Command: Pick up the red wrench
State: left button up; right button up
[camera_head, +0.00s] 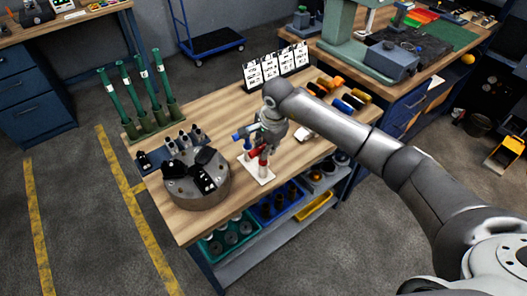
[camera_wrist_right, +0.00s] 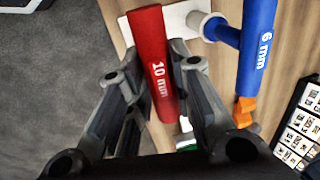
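The red wrench is a T-handle hex wrench with a red bar marked "10 mm" (camera_wrist_right: 160,75). In the head view its red handle (camera_head: 253,155) shows at a small white stand (camera_head: 262,178) on the wooden workbench. My right gripper (camera_wrist_right: 159,50) has one finger on each side of the red bar, and both fingers look in contact with it. In the head view my right gripper (camera_head: 259,147) points down over the stand and partly covers the wrench. A blue wrench marked "6 mm" (camera_wrist_right: 257,45) is close beside it. My left gripper is not in view.
A large round chuck (camera_head: 197,190) sits to the left of the stand. Green posts (camera_head: 140,90) stand at the bench's left back corner. Bins (camera_head: 232,237) fill the shelf below.

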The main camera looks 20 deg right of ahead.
grip_shut()
jog(key=shift+r, duration=0.25)
notch_tip(320, 180, up, 9)
jog(key=b, duration=0.4)
jog(key=shift+w+a, duration=0.1)
jog(key=shift+w, duration=0.05)
jog(key=shift+r, duration=0.3)
dwell(0.4)
